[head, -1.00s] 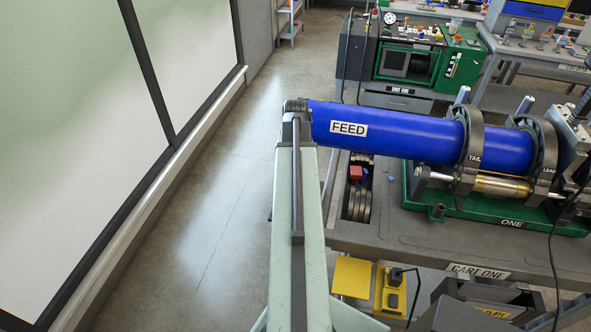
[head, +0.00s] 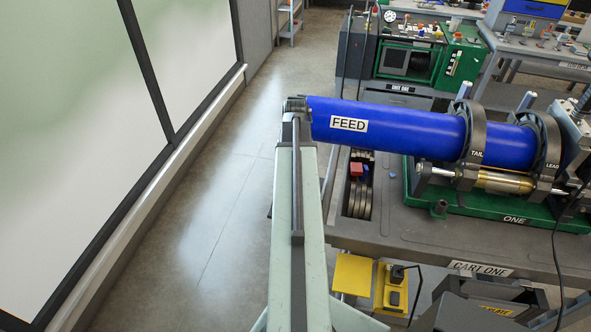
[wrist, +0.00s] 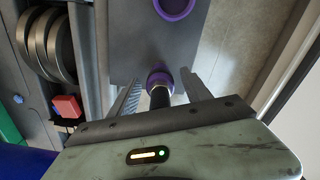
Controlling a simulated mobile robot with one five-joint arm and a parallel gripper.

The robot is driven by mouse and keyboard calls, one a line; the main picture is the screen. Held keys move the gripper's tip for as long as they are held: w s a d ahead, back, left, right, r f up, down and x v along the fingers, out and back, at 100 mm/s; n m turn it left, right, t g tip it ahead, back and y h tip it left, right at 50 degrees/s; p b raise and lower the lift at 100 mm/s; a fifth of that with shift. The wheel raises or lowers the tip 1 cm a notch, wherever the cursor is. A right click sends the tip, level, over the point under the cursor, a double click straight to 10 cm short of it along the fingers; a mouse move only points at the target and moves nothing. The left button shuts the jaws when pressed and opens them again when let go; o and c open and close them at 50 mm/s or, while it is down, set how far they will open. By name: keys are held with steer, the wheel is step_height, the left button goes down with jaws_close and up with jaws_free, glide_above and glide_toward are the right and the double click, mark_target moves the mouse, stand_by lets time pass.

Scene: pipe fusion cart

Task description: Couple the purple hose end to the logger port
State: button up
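In the wrist view my gripper (wrist: 161,77) has its two fingers apart. A black hose end with a purple collar (wrist: 160,75) shows between them, with a narrow gap visible on each side. I cannot tell its depth relative to the fingertips. A larger purple ring (wrist: 175,7) on a dark opening sits beyond, at the top edge against a grey surface; whether it is the logger port I cannot tell. In the head view my arm reaches forward beside the blue pipe's left end, and the gripper is hidden there.
The blue FEED pipe (head: 400,132) lies in black clamps on the green bed of the CART ONE cart. Dark discs (wrist: 50,40) and a red block (wrist: 67,106) are at the left in the wrist view. A yellow device (head: 391,290) stands low right. Floor (head: 215,210) is clear left of my arm.

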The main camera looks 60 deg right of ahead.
step_height(320, 180, up, 8)
steer(key=p, duration=0.8)
steer(key=shift+f, duration=0.1)
